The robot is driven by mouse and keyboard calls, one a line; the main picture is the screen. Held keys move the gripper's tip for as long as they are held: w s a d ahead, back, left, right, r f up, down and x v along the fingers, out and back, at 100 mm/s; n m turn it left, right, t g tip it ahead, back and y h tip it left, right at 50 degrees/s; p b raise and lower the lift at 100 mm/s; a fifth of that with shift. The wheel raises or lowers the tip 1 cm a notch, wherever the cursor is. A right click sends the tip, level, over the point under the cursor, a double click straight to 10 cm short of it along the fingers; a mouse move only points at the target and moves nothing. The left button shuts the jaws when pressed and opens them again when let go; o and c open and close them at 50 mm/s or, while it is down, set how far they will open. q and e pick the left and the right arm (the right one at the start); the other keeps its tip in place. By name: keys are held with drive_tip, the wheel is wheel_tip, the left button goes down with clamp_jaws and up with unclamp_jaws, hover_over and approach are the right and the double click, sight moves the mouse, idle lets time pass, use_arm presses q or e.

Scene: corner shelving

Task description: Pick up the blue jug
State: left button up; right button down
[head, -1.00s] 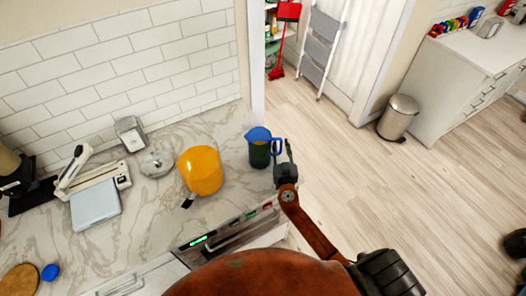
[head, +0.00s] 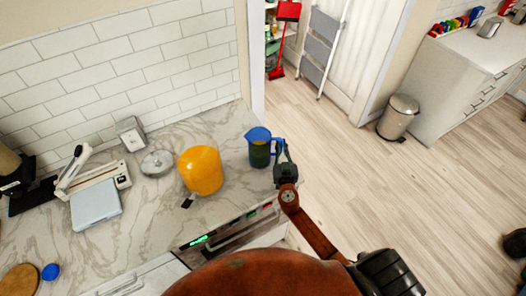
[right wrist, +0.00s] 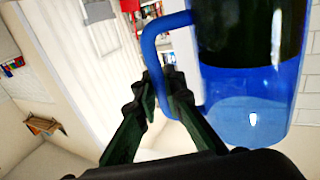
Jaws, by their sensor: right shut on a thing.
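The blue jug (head: 259,149) stands upright near the right end of the marble counter, with a blue rim and handle and a dark, see-through body. My right gripper (head: 281,152) is at its right side, at the handle. In the right wrist view the jug (right wrist: 245,115) fills the right side, and my right gripper (right wrist: 163,88) has its fingers closed around the blue handle (right wrist: 150,45). Whether the jug's base touches the counter is hard to tell. My left gripper is not in view.
An orange canister (head: 201,171) stands left of the jug on the counter (head: 150,213). A metal bowl (head: 157,163), a white scale (head: 95,206) and a blue cap (head: 50,272) are further left. A wall edge (head: 257,75) rises behind the jug. Open floor lies right.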

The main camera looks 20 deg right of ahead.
sight(282, 141)
drive_tip(key=shift+r, duration=0.15)
drive_tip(key=shift+r, duration=0.15)
drive_tip(key=shift+r, duration=1.45)
drive_tip(key=s+a+r, duration=0.1)
drive_tip(key=r, duration=0.1)
drive_tip(key=s+a+r, duration=0.1)
drive_tip(key=s+a+r+p, duration=0.1)
drive_tip(key=r, duration=0.1)
drive_tip(key=shift+s+a+r, duration=0.2)
drive_tip(key=shift+r, duration=0.1)
drive_tip(key=s+a+r+b, duration=0.1)
drive_tip(key=s+a+r, duration=0.3)
drive_tip(key=s+a, duration=0.2)
drive_tip(key=shift+s+a, duration=0.15)
drive_tip(key=shift+s, duration=0.15)
